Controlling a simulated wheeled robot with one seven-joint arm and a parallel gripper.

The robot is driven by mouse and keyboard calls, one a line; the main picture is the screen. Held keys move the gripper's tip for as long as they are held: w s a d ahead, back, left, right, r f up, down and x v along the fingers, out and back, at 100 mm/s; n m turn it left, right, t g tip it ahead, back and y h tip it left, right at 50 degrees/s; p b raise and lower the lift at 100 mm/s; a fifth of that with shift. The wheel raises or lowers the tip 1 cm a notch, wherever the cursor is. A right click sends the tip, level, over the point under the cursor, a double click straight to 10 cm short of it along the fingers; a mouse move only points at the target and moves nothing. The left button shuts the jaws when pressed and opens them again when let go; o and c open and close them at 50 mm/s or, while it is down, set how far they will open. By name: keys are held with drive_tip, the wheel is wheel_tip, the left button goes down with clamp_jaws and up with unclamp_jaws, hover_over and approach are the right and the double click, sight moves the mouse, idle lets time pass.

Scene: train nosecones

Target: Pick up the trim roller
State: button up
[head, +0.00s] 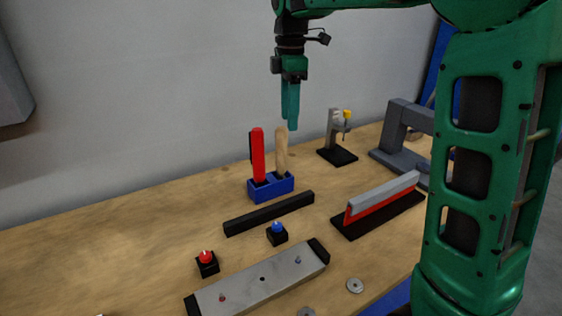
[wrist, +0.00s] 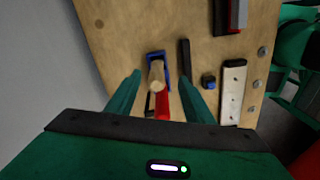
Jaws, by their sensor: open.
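A blue holder (head: 272,188) on the wooden bench has two upright handles in it, one red (head: 258,155) and one light wooden (head: 281,152). Their lower ends are hidden in the holder, so I cannot tell for sure which is the trim roller. My gripper (head: 290,122) points down just above the wooden handle, with its fingertips near the handle's top in the head view. In the wrist view my gripper (wrist: 160,88) is open and empty, with the wooden handle (wrist: 156,75) and the red handle (wrist: 162,104) showing between its spread fingers.
A black bar (head: 268,213) lies in front of the holder. A blue button (head: 277,231), a red button (head: 206,261) and a metal plate (head: 262,282) are nearer. A grey-and-red rail (head: 380,200) and a small black-based stand (head: 337,152) are to the right. The bench's left is clear.

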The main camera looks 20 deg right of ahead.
sight(282, 148)
drive_tip(key=shift+w+a+n, duration=0.3)
drive_tip(key=shift+w+a, duration=0.05)
drive_tip(key=shift+a+f, duration=0.1)
drive_tip(key=shift+f, duration=0.3)
wheel_tip(282, 148, down, 5)
drive_tip(key=shift+r, duration=0.15)
drive_tip(key=shift+w+a+f, duration=0.1)
drive_tip(key=shift+a+f, duration=0.15)
drive_tip(key=shift+f, duration=1.05)
drive_tip(key=shift+a+f, duration=0.2)
drive_tip(key=shift+f, duration=1.05)
drive_tip(key=shift+c, duration=0.5)
drive_tip(key=c, duration=1.1)
